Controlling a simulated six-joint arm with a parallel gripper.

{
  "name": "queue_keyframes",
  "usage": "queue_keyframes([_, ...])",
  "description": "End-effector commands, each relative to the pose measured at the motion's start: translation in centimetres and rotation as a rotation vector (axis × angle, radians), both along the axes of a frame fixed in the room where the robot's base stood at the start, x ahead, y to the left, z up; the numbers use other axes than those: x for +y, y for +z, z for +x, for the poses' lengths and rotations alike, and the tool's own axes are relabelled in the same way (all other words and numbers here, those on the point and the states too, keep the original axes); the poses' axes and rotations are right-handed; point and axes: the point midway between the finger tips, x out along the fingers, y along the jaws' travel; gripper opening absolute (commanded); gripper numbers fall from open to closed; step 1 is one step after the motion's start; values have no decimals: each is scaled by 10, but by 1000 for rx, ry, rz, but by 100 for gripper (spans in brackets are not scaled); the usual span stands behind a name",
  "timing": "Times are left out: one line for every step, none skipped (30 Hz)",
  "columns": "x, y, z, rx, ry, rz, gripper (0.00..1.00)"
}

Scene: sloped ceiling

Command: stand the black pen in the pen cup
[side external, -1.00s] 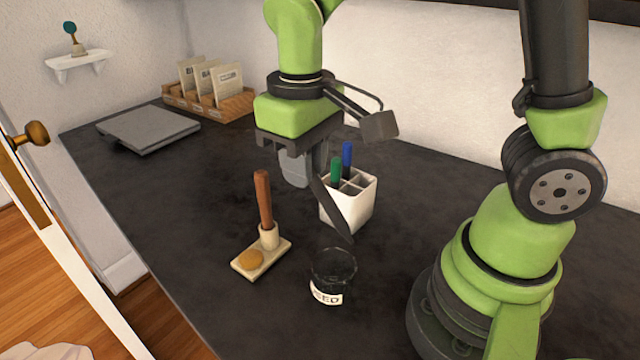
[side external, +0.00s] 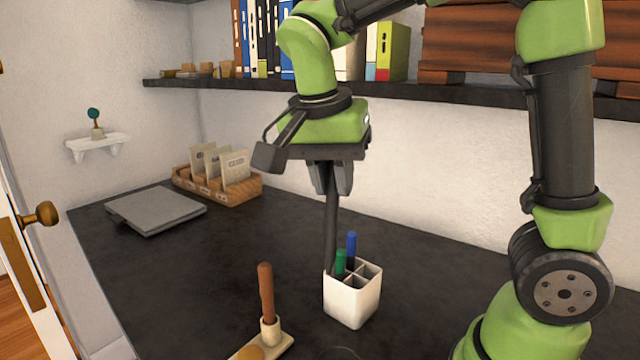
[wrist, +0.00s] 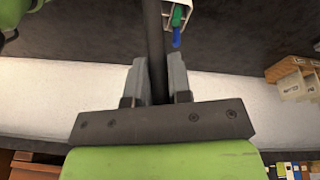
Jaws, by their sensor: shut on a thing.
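My gripper (side external: 331,190) is shut on the black pen (side external: 331,232), which hangs nearly upright below the fingers. In the wrist view the pen (wrist: 153,40) runs from between the fingertips (wrist: 157,68) out past the top edge. The white pen cup (side external: 350,304) stands on the dark counter, with a green pen (side external: 340,262) and a blue pen (side external: 351,247) in its divided compartments. The black pen's lower end meets the cup's left rim in the picture; whether it is inside a compartment, I cannot tell. The cup (wrist: 184,20) is cut off in the wrist view.
A wooden stand (side external: 277,350) holding a brown stick (side external: 265,290) is left of the cup. A grey flat device (side external: 155,209) and a wooden packet rack (side external: 217,188) sit farther back. A bookshelf (side external: 300,88) hangs above.

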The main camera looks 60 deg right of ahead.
Motion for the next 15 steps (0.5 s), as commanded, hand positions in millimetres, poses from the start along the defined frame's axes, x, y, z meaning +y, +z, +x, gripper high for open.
queue_keyframes([-7, -1, 1, 5, -143, -19, 0])
queue_keyframes([-11, -1, 1, 7, -234, -31, 0])
queue_keyframes([-16, -1, 1, 11, -361, -49, 0])
queue_keyframes([-21, -1, 0, 19, -463, -61, 0])
queue_keyframes([-25, -1, 0, 27, -568, -75, 0])
queue_keyframes([-32, -1, 0, 39, -717, -93, 0])
queue_keyframes([-37, -1, 0, 51, -835, -106, 0])
queue_keyframes([-42, -1, -1, 66, -950, -118, 0])
queue_keyframes([-48, -1, -2, 87, -1107, -133, 0])
queue_keyframes([-53, -1, -2, 106, -1224, -142, 0])
queue_keyframes([-58, -1, -3, 125, -1335, -151, 0])
queue_keyframes([-64, 0, -4, 153, -1475, -159, 0])
queue_keyframes([-68, 0, -5, 173, -1574, -164, 0])
queue_keyframes([-72, 0, -6, 195, -1667, -167, 0])
queue_keyframes([-76, 0, -6, 224, -1785, -169, 0])
